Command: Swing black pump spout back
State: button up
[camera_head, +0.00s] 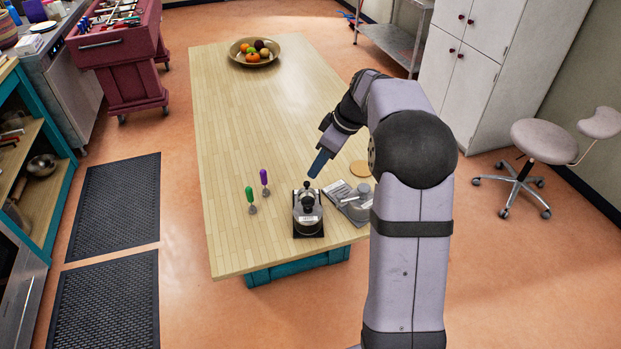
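A small silver and black device with a black top (308,203) stands on a dark base near the front edge of the wooden table. Its black top part looks like the pump with the spout, but the spout's direction is too small to make out. My gripper (319,163) is just above and slightly right of it, pointing down and to the left. It appears apart from the device. Its fingertips are too small to tell whether they are open or shut.
A grey device (354,203) stands close to the right, partly behind my arm. A green-handled tool (250,198) and a purple-handled tool (264,180) stand to the left. A round wooden disc (360,168) lies behind. A fruit bowl (254,54) is at the far end; the table's middle is clear.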

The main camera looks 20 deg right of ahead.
aim_at(307, 183)
jog(key=shift+p+x, duration=1.45)
jog(key=shift+x, duration=2.2)
grip_shut()
